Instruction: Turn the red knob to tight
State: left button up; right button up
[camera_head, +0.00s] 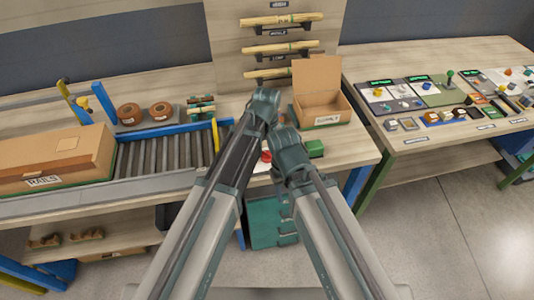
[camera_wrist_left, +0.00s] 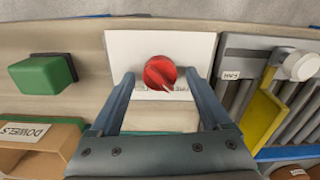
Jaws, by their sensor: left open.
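The red knob (camera_wrist_left: 160,72) sits on a white plate (camera_wrist_left: 120,52) in the left wrist view. A pale pointer mark on it points to the lower right, and small lettering below it is too small to read. In the head view the knob (camera_head: 266,157) shows partly between my arms. My left gripper (camera_wrist_left: 160,77) is open, with one finger on each side of the knob. Gaps show between the fingers and the knob, and whether their depths match I cannot tell. My left fingers are hidden in the head view. My right arm shows there, but its fingers do not.
A green block (camera_wrist_left: 42,74) and an open dowels box (camera_wrist_left: 50,133) stand left of the plate in the wrist view. The roller conveyor (camera_wrist_left: 236,86) with a white knob (camera_wrist_left: 301,66) labelled FAN is close on the right. A rails box (camera_head: 60,158) stands on the conveyor's left.

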pick_arm(q)
grip_shut()
jog(key=shift+m, duration=0.3)
jog(key=m, duration=0.3)
jog(key=shift+m, duration=0.4)
jog(key=m, duration=0.4)
jog(key=shift+d, duration=0.1)
jog(key=m, duration=0.5)
jog(key=shift+s+m, duration=0.1)
jog(key=shift+m, duration=2.1)
